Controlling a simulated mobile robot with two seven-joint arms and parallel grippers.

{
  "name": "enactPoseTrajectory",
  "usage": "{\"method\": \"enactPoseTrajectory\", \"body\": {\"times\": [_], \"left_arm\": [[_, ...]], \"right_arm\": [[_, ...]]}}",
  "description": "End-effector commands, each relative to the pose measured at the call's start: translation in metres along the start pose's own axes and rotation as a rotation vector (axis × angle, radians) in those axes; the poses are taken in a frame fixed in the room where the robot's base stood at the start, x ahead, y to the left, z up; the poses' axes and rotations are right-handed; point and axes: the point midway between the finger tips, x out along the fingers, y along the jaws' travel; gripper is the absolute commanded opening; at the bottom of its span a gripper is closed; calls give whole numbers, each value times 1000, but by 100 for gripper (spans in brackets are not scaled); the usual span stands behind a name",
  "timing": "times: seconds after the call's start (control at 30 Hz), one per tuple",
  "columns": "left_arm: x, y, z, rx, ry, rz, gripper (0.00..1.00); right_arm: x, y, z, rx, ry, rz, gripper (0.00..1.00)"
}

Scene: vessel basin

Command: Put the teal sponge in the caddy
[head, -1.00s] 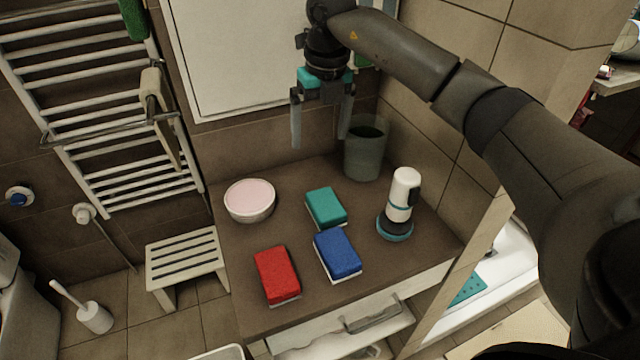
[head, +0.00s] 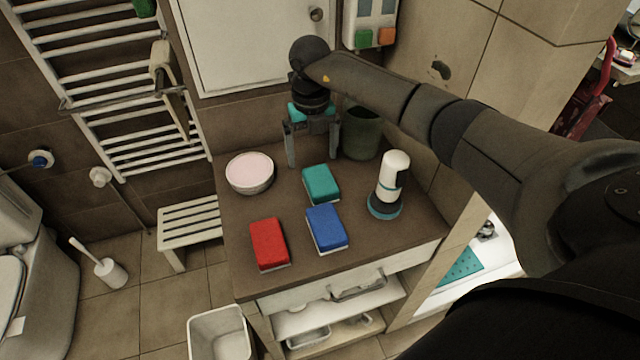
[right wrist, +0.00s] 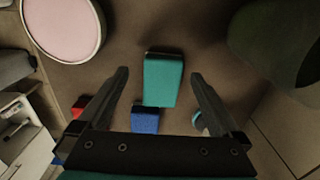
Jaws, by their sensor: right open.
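The teal sponge (head: 321,183) lies flat on the brown countertop, behind the blue sponge. My right gripper (head: 313,162) is open and empty, pointing down above the counter just behind the teal sponge. In the right wrist view the teal sponge (right wrist: 163,80) shows between the two open fingers (right wrist: 160,76), apart from both. A dark green open container (head: 361,134), possibly the caddy, stands at the back right of the counter, partly hidden by my right arm. It also shows in the right wrist view (right wrist: 270,45). My left gripper is not in view.
A red sponge (head: 268,244) and a blue sponge (head: 326,228) lie nearer the front. A round pink-topped dish (head: 249,172) is at left and a white bottle-like object (head: 390,183) at right. A wall holder (head: 371,22) hangs behind. The counter's front right is bare.

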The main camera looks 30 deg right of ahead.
Motion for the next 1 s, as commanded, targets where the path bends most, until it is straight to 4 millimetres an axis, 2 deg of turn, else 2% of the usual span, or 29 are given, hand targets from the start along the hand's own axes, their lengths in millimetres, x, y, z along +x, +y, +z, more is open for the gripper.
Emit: {"method": "enactPoseTrajectory", "body": {"times": [0.17,0.5,0.7,0.77,1.0], "left_arm": [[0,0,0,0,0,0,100],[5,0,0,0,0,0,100],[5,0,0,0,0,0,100],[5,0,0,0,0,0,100],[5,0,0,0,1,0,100]], "right_arm": [[9,-1,-2,0,3,0,100],[53,-5,-7,1,1,1,100],[54,-5,-6,0,0,0,100],[54,-5,-6,0,0,0,96],[54,-6,-6,0,0,0,68]]}}
